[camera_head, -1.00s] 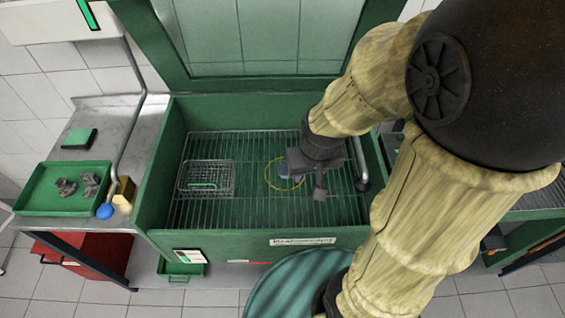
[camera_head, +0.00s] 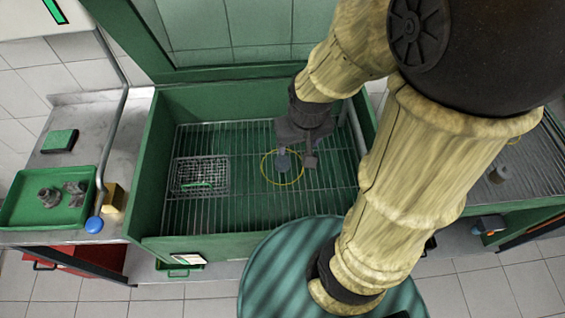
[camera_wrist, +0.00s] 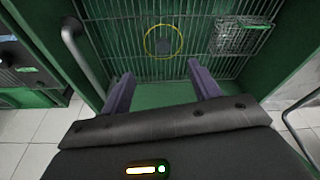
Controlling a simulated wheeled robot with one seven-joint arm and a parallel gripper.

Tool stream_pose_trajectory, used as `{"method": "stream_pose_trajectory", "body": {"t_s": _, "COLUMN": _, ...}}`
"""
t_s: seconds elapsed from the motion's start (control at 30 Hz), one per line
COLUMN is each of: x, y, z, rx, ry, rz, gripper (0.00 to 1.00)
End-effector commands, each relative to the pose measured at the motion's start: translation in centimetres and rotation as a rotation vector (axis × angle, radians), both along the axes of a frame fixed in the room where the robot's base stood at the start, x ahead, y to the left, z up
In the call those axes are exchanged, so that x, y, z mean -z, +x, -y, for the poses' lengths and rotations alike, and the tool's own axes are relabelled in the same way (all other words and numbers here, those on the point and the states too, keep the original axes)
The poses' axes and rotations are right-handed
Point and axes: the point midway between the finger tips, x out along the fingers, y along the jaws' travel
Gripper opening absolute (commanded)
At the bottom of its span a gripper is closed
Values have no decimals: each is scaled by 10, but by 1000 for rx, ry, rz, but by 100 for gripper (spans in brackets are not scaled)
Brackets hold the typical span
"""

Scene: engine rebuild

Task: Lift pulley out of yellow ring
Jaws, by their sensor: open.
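The yellow ring (camera_head: 265,172) lies on the wire rack inside the green wash basin.
A wire basket (camera_head: 200,176) stands on the rack (camera_head: 240,212) left of the ring. The basin's green walls (camera_head: 150,185) surround the rack. A bent grey pipe (camera_wrist: 84,55) shows in the wrist view. A green tray (camera_head: 22,212) with grey parts is on the left bench.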

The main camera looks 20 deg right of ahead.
Motion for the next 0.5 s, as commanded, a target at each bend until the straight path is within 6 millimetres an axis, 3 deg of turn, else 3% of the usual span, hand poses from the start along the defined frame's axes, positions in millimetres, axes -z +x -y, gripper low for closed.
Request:
{"method": "stream_pose_trajectory", "body": {"t_s": 0.17, "x": 25, "y": 6, "z": -13, "rx": -149, "ry": -53, "rz": -103, "gripper": 76}}
{"method": "stream_pose_trajectory", "body": {"t_s": 0.5, "x": 111, "y": 29, "z": -48, "rx": -709, "ry": -353, "rz": -471, "gripper": 76}}
